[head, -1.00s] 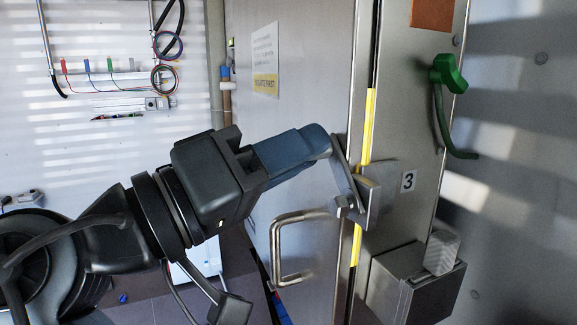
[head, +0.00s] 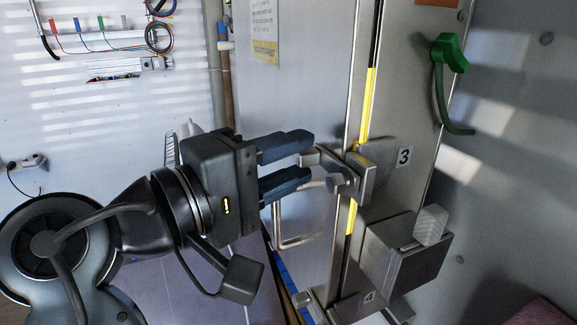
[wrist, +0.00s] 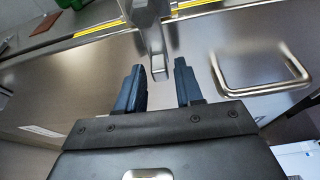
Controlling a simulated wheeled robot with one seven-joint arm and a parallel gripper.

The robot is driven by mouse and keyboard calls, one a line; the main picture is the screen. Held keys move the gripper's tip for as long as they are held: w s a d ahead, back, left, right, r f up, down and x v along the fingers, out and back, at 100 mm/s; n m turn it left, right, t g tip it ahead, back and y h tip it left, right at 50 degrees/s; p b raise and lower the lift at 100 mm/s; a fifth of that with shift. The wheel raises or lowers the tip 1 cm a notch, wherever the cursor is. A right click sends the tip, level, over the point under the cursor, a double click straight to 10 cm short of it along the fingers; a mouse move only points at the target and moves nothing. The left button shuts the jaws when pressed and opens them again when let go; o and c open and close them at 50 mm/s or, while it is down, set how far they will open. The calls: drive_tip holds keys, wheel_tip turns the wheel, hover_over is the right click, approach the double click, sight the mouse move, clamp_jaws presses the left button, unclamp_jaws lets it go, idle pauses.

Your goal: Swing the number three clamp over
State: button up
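The number three clamp (head: 372,172) is a grey metal clamp on the steel door's frame, across the yellow strip, beside the "3" label (head: 404,156). Its bar sticks out to the left, over the door. My gripper (head: 311,157) is left of the clamp with two blue fingers apart, one above the other. In the wrist view the clamp's bar (wrist: 153,42) comes down from the top, its end close to the gap between the open fingers (wrist: 159,72). I see nothing held. Whether a finger touches the bar is unclear.
A bent door handle (head: 290,240) sits just below my gripper. A steel box (head: 405,265) juts from the frame below the clamp. Another clamp, by a "4" label (head: 369,296), is lower down. A green lever (head: 449,55) is at upper right.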

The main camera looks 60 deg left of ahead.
drive_tip(key=shift+o, duration=1)
drive_tip(key=a+v, duration=0.1)
drive_tip(key=v, duration=0.5)
drive_tip(key=shift+a, duration=0.45)
drive_tip(key=b+v, duration=0.1)
drive_tip(key=v, duration=0.7)
drive_tip(key=shift+b, duration=0.4)
